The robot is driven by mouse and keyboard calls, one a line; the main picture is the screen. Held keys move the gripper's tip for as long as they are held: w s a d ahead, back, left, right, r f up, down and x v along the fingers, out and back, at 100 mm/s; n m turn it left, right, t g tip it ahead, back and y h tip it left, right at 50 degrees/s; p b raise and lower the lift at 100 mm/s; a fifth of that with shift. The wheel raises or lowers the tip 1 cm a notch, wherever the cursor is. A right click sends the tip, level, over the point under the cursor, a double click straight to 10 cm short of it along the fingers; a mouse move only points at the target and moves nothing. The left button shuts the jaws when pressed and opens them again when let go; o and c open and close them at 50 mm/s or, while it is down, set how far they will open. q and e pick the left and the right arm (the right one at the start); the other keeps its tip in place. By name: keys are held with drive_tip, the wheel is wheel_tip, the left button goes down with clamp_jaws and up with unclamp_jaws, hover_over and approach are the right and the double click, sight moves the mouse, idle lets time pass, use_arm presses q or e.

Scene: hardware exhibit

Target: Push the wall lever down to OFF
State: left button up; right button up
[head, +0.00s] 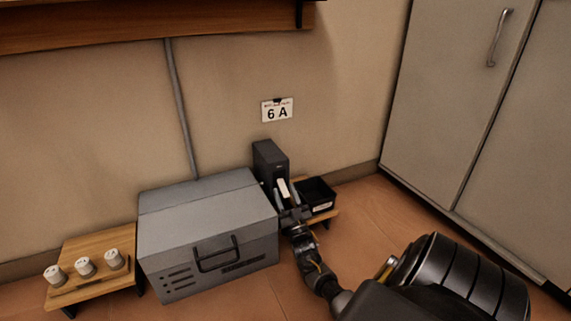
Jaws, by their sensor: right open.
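A dark grey upright box (270,157) stands near the wall, just right of a large grey case. I cannot tell whether it is the lever's housing. No lever with an OFF mark can be made out. My right gripper (284,195) is open, directly in front of this box, and hides its lower part. A small pale piece (284,188) shows at the fingers; I cannot tell whether it is a handle or whether the fingers touch it. My left gripper is not in view.
The grey case (207,205) with a front handle stands left of my right gripper. A black tray (319,193) sits close on its right. A low wooden stand (107,245) holds three white cylinders. Tall cabinets (455,100) stand at right.

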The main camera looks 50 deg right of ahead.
drive_tip(key=p+v, duration=0.2)
drive_tip(key=v, duration=0.5)
drive_tip(key=shift+s+f, duration=0.2)
drive_tip(key=shift+a+p, duration=0.1)
drive_tip(key=shift+p, duration=0.2)
